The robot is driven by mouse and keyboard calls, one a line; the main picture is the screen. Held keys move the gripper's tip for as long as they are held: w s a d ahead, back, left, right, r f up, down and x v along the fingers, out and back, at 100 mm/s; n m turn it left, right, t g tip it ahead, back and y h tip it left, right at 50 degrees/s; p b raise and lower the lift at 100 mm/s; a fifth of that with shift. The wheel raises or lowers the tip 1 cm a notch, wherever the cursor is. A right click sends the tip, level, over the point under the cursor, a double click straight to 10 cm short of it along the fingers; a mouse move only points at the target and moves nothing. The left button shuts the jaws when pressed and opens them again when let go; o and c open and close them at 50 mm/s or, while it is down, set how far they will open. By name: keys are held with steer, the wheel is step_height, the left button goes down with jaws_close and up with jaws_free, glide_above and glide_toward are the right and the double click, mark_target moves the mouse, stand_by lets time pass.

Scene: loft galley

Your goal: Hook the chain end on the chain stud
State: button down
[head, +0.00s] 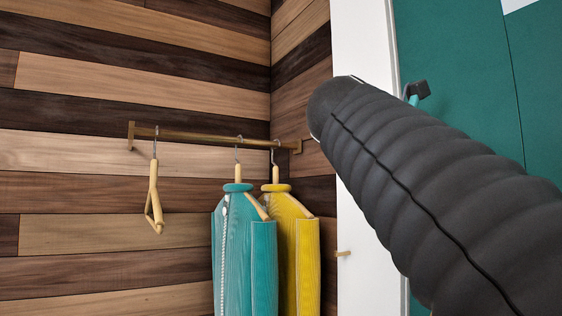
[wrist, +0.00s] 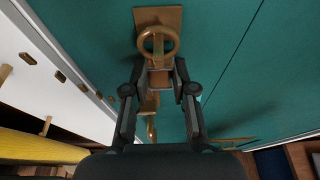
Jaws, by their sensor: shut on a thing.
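In the wrist view my gripper (wrist: 160,75) is shut on the brass chain end, gripping its small block (wrist: 160,79) between the fingertips. The chain end's round ring (wrist: 158,41) stands beyond the fingertips, in front of a square brass plate (wrist: 171,14) on the teal door. A brass bar, perhaps the chain stud, shows inside the ring's opening. I cannot tell whether the ring is around it or only in front of it. Brass pieces, likely chain links (wrist: 151,130), show below the block between the fingers. In the head view my arm hides the ring and plate.
A white door frame (head: 364,190) with a small peg (head: 343,253) stands left of the teal door (head: 460,60). Further left, a brass rail (head: 190,137) holds an empty hanger (head: 154,195), a teal garment (head: 232,255) and a yellow garment (head: 285,245).

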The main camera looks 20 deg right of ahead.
steer(key=c, duration=0.9)
jaws_free()
steer(key=shift+o, duration=0.2)
steer(key=v, duration=1.2)
